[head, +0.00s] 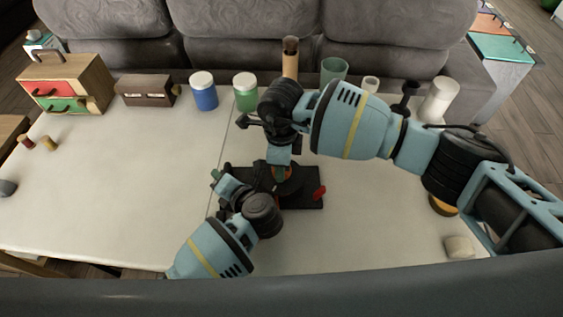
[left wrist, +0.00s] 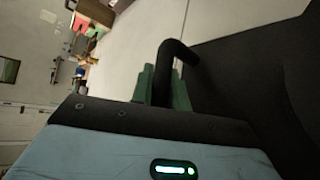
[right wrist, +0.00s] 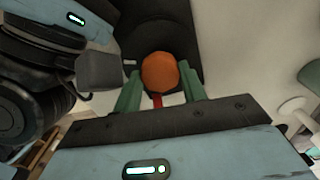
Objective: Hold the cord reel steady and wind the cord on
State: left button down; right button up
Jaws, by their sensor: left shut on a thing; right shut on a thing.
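The cord reel has a flat black base (head: 312,203) on the white table, with a dark round body above it, mostly hidden by my arms. A small red piece (head: 319,192) shows at the base's right side. My left gripper (head: 217,179) is at the reel's left, shut on a black bent handle (left wrist: 176,50), its green fingers on either side. My right gripper (head: 281,170) comes down over the reel, shut on a round orange knob (right wrist: 159,72) between its green fingers. A bit of red shows below the knob. I cannot make out the cord's run.
A blue jar (head: 203,95), a green jar (head: 246,97), a brown box (head: 146,91) and a small drawer chest (head: 66,84) line the table's back. The table's left middle is clear.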

jog(key=shift+w+m, duration=0.1)
jog(key=shift+m, duration=1)
jog(key=o, duration=1)
jog(key=shift+c, duration=0.2)
notch_tip(320, 180, up, 12)
